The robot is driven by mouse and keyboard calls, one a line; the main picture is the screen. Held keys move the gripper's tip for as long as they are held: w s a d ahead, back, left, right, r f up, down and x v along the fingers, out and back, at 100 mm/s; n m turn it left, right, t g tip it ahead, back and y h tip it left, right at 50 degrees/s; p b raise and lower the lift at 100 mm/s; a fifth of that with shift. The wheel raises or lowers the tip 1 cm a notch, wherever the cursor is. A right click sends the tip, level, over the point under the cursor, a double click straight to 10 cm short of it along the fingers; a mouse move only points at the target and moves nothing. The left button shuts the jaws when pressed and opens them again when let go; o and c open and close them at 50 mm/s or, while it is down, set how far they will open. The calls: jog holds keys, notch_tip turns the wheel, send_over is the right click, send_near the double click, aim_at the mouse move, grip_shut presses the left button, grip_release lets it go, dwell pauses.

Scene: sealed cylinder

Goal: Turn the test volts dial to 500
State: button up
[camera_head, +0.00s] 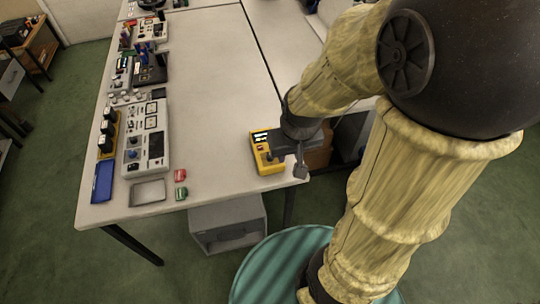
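A yellow box-shaped instrument (256,146) sits on the white table near its right front corner. It has a dark display at its far end and small dark and red controls on its face. I cannot read its markings or tell which control is the test volts dial. My gripper (300,165) hangs over the right side of this instrument, and its dark body hides part of the face. One dark finger points down near the table's edge. Whether the gripper touches a control, or is open or shut, is too small to tell.
A white panel instrument (146,138) with knobs and meters stands at the left. More equipment lines the far left edge. The table's middle (215,90) is clear.

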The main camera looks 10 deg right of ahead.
jog(key=o, duration=0.4)
jog(key=w+f+n, duration=0.1)
jog(key=w, duration=0.3)
jog(key=w+f+n+g+b, duration=0.1)
jog(key=w+f, duration=0.1)
jog(key=w, duration=0.1)
jog(key=w+f+n+b, duration=0.1)
jog(key=w+f, duration=0.1)
jog(key=w, duration=0.2)
jog(key=shift+w+a+n, duration=0.15)
jog(key=shift+w+n, duration=0.15)
jog(key=shift+w, duration=0.05)
jog(key=shift+c, duration=0.2)
jog(key=w+f+n+g+b, duration=0.1)
jog(key=w+f+n, duration=0.2)
jog(key=w, duration=0.6)
notch_tip(320, 180, down, 3)
jog(key=shift+d+r+g, duration=0.1)
jog(key=shift+d+g, duration=0.2)
notch_tip(320, 180, down, 17)
jog(key=p, duration=0.3)
jog(key=shift+f, duration=0.2)
jog(key=c, duration=1)
